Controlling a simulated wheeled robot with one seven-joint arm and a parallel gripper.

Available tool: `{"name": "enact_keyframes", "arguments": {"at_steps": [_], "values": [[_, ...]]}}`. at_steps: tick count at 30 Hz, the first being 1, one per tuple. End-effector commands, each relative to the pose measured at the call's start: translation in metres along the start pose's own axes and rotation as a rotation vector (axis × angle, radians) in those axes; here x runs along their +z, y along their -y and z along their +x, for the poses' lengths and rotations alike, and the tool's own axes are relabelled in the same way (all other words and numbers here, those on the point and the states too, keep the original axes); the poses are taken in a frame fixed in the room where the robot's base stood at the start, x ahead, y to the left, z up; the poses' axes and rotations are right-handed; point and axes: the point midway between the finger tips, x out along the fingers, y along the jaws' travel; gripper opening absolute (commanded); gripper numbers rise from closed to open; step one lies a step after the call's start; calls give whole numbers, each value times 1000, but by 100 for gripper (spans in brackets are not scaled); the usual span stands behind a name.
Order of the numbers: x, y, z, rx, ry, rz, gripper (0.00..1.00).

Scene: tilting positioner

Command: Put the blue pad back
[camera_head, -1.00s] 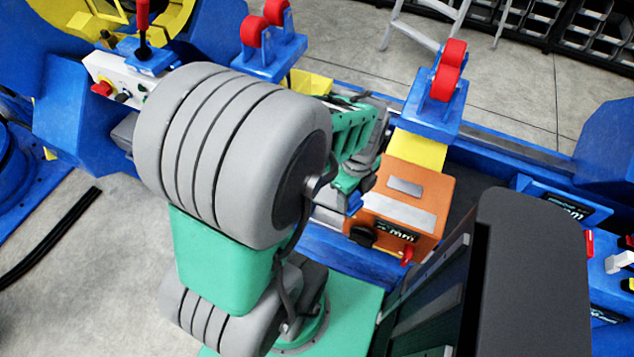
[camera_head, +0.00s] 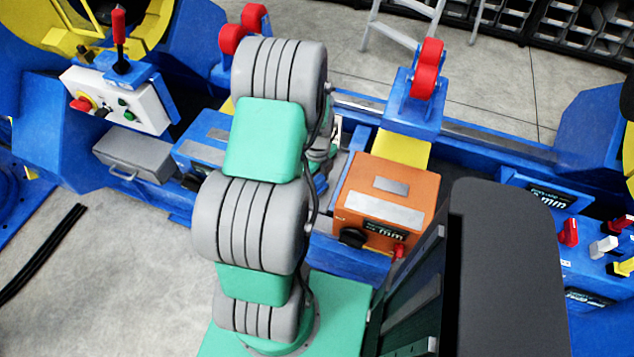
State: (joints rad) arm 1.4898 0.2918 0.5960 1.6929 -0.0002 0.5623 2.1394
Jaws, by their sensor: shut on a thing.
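My gripper (camera_head: 322,172) is mostly hidden behind my own grey and green arm, to the left of the orange box. Only a sliver of it shows, low over the blue bed. A small blue piece, apparently the blue pad (camera_head: 320,185), shows at its tip. The gripper seems shut on it, but the fingers are not clear. Whether the pad touches anything below is hidden.
An orange box (camera_head: 388,205) with a black knob stands right of my gripper. A blue box (camera_head: 204,138) and a grey case (camera_head: 136,154) stand left. Red-wheeled roller stands (camera_head: 413,105) rise behind. A white control panel (camera_head: 118,98) is at upper left.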

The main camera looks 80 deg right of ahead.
Motion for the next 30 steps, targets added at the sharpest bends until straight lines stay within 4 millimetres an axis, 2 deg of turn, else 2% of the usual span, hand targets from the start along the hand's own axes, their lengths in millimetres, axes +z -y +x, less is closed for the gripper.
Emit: {"name": "enact_keyframes", "arguments": {"at_steps": [3, 13, 14, 22, 30], "values": [[0, 1, 11, -2, 1, 0, 13], [0, 1, 17, -2, 2, -1, 13], [0, 1, 17, -2, 1, -1, 51], [0, 0, 15, -2, 1, -1, 72], [0, 0, 11, -2, 1, -1, 72]]}}
